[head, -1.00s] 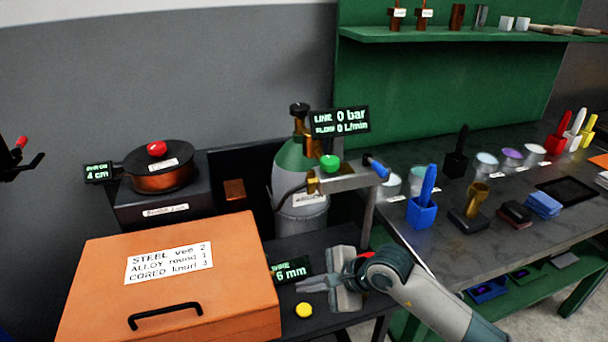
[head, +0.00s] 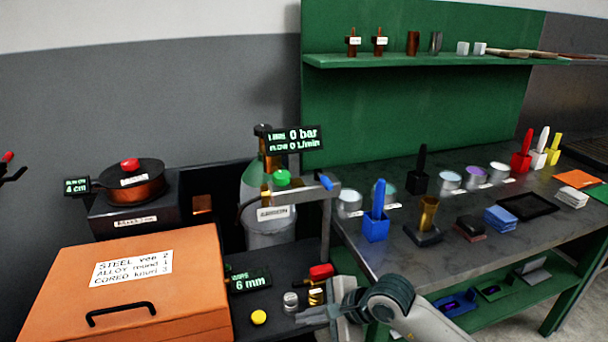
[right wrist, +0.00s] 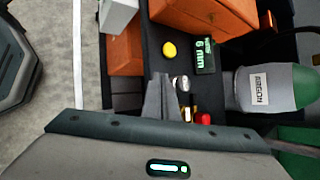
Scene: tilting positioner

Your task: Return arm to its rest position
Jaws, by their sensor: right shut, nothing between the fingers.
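My right gripper (head: 303,316) is at the bottom middle of the head view, its arm coming in from the lower right. Its fingers are together and hold nothing. It points left over the front of the dark bench top, near a small silver knob (head: 290,301) and a brass part with a red handle (head: 321,271). In the right wrist view the closed fingers (right wrist: 161,97) show over the dark surface, beside the silver knob (right wrist: 182,83). Whether they touch anything cannot be told. My left gripper is not clearly visible.
An orange box (head: 190,274) stands at the left, beside a yellow button (head: 258,317) and a "6 mm" display (head: 250,281). An argon cylinder (head: 268,226) stands behind. The workbench (head: 400,255) at right holds cups and colored holders. A green shelf (head: 430,60) hangs above.

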